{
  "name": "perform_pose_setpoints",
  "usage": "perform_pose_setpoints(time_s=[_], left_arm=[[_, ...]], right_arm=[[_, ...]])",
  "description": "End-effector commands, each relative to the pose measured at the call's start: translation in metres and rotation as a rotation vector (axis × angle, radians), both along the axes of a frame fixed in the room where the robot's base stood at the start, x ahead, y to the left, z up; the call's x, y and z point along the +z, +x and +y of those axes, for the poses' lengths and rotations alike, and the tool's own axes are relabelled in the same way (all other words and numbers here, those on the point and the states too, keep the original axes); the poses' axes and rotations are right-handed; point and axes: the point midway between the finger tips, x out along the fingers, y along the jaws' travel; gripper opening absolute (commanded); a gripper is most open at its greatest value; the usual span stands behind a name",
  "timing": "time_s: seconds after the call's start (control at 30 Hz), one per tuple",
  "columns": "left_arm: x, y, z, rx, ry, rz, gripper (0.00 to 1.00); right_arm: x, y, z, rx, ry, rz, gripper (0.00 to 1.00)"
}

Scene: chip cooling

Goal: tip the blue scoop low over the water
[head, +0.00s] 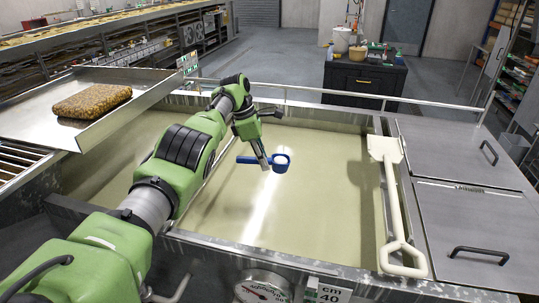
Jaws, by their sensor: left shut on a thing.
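The blue scoop (281,163) has a round cup and a short handle (246,159) that points left. My left gripper (264,162) is shut on its handle and holds it over the tank. The cup looks roughly level, and I cannot tell what is inside it. The pale greenish water (320,195) fills the wide metal tank below. I cannot tell how high the scoop hangs above the surface. My right gripper is not in view.
A white paddle (390,205) lies along the tank's right side, beside grey lids with black handles (470,215). A metal tray (55,120) with a brown block (92,100) stands at the upper left. A rail (330,93) runs behind the tank. A gauge (262,290) is at the front.

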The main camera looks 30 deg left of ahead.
Motion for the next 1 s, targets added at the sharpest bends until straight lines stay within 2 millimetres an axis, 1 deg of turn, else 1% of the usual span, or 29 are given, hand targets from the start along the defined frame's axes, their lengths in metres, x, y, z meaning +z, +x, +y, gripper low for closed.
perform_pose_setpoints(time_s=[0.07, 0.17, 0.2, 0.3, 0.37, 0.47, 0.6, 0.67, 0.77, 1.0], left_arm=[[0.001, 0.0, 0.001, 0.001, 0.002, -0.002, 0.0], [0.001, 0.001, 0.002, 0.002, 0.01, -0.009, 0.0], [0.0, 0.001, 0.002, 0.003, 0.014, -0.014, 0.0], [-0.001, 0.002, 0.003, 0.0, 0.025, -0.031, 0.0], [-0.002, 0.002, 0.003, 0.0, 0.032, -0.041, 0.0], [-0.003, 0.001, 0.002, -0.004, 0.044, -0.06, 0.0], [-0.005, -0.003, 0.0, -0.011, 0.056, -0.085, 0.0], [-0.013, -0.003, 0.0, -0.013, 0.069, -0.102, 0.0], [-0.017, -0.003, 0.0, -0.015, 0.09, -0.136, 0.0], [-0.027, -0.007, -0.002, -0.03, 0.149, -0.227, 0.0]], right_arm=[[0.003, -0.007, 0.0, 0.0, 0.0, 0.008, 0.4], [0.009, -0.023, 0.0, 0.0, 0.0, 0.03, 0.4], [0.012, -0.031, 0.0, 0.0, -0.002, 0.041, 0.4], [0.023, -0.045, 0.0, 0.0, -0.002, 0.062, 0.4], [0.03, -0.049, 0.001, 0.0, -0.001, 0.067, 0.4], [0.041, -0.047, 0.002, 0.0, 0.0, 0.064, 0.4], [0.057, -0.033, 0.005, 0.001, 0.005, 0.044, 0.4], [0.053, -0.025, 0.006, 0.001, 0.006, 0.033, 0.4], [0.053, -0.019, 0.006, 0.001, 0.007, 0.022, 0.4], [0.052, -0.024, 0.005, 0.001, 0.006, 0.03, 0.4]])
